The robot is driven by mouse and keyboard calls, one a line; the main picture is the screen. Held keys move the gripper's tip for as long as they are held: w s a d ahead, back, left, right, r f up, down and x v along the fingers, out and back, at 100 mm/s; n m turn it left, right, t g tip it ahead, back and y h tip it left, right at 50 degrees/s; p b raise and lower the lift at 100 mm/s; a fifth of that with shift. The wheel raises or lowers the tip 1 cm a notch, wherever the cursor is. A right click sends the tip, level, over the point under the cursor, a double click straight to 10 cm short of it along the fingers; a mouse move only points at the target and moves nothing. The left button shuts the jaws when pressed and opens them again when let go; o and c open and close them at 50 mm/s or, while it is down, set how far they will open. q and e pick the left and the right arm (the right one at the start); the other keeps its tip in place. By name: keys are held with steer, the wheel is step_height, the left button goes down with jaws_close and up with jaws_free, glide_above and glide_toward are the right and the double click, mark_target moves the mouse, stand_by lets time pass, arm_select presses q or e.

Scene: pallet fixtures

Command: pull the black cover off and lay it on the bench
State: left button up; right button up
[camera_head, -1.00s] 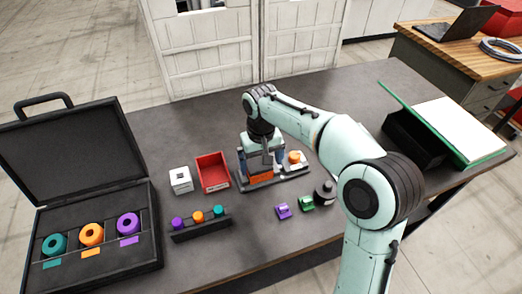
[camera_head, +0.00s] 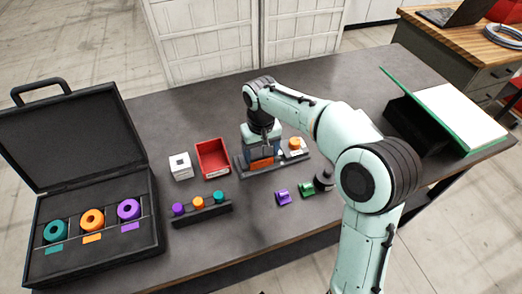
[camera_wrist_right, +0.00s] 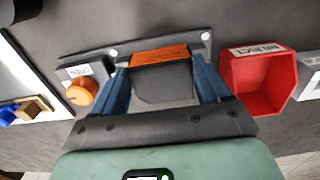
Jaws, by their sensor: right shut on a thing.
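The black cover (camera_wrist_right: 163,84) shows as a dark block between the blue fingers of my right gripper (camera_wrist_right: 165,78) in the right wrist view. The gripper is shut on it from both sides. An orange part (camera_wrist_right: 160,54) lies just beyond the cover. In the head view, my right gripper (camera_head: 262,148) points down at the dark fixture plate (camera_head: 281,168), with the orange part (camera_head: 261,162) below it. The arm hides much of the cover there; I cannot tell if it is clear of the fixture. The bench (camera_head: 140,220) has bare surface around. My left gripper is not in view.
A red bin (camera_head: 213,157) and a white box (camera_head: 180,167) stand left of the fixture. An orange knob (camera_head: 295,143) sits on its right. A rack (camera_head: 201,212) with coloured pegs and small purple (camera_head: 282,197) and green (camera_head: 306,189) parts lie in front. An open case (camera_head: 90,185) is at left.

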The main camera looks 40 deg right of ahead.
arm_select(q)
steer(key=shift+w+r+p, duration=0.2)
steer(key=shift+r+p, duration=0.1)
arm_select(e)
steer(key=shift+w+d+r, duration=0.1)
steer(key=shift+r, duration=0.35)
steer(key=shift+r, duration=0.2)
steer(key=shift+c, duration=1.4)
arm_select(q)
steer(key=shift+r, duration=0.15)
arm_select(e)
steer(key=shift+r, duration=0.1)
steer(key=shift+r+p, duration=1.8)
steer(key=shift+r, duration=0.45)
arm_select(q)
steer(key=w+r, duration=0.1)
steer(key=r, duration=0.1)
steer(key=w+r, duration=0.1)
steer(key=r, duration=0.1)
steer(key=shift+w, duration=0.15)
